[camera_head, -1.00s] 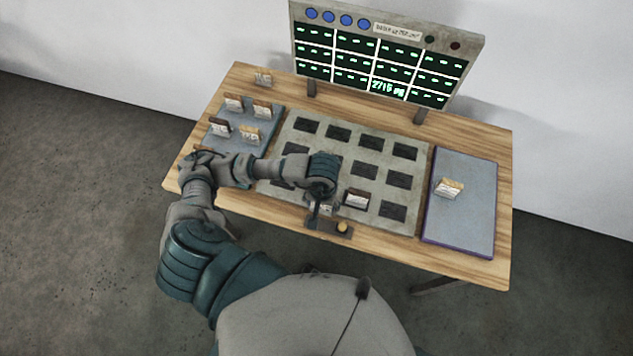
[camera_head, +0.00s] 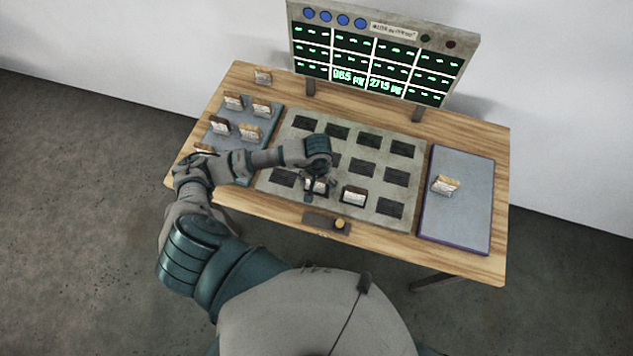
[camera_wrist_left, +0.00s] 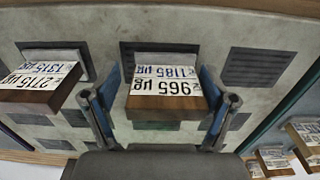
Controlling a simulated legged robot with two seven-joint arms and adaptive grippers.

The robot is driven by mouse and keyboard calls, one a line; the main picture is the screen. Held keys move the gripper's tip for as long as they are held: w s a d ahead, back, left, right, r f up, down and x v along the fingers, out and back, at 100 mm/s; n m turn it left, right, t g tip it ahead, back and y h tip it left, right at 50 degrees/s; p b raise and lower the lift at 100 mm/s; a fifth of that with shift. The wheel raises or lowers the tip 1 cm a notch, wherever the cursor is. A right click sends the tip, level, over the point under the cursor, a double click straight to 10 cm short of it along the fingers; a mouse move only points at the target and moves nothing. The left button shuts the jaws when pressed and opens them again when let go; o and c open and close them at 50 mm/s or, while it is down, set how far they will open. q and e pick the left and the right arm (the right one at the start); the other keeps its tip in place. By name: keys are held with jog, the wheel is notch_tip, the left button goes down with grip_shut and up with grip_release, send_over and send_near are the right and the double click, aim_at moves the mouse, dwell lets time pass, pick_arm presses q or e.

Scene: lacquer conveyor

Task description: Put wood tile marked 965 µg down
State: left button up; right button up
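The wood tile marked 965 µg (camera_wrist_left: 165,100) stands in a slot of the grey panel (camera_head: 300,124), in the row nearest me. It has a dark wood top edge and a white label that also reads 1185 µg. In the head view the tile (camera_head: 318,187) is partly covered by my left gripper (camera_head: 320,190). In the wrist view my left gripper (camera_wrist_left: 158,110) has its blue-padded fingers on either side of the tile, with narrow gaps, so it looks open around it. My right gripper is out of view.
A tile marked 2715 µg (camera_wrist_left: 40,90) stands in the neighbouring slot. A blue-grey tray (camera_head: 230,142) at left holds several tiles, and another (camera_head: 460,215) at right holds one. The display (camera_head: 378,60) shows 965 µg and 2715 µg. Other panel slots are empty.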

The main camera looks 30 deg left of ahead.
pick_arm(q)
jog(key=shift+d+r, duration=0.1)
jog(key=shift+d, duration=0.25)
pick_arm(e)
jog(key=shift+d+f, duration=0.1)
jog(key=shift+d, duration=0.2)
pick_arm(q)
jog(key=shift+a+r, duration=0.15)
jog(key=shift+a, duration=0.05)
notch_tip(320, 180, up, 11)
jog(key=shift+f+b, duration=0.15)
jog(key=shift+b, duration=0.2)
jog(key=shift+d+r, duration=0.1)
jog(key=shift+r, duration=0.45)
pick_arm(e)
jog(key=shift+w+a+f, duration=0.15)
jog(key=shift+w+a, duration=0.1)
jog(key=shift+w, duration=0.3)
pick_arm(q)
jog(key=shift+a+f, duration=0.1)
jog(key=shift+a, duration=0.25)
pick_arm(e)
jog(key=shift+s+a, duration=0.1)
pick_arm(q)
jog(key=shift+d, duration=0.1)
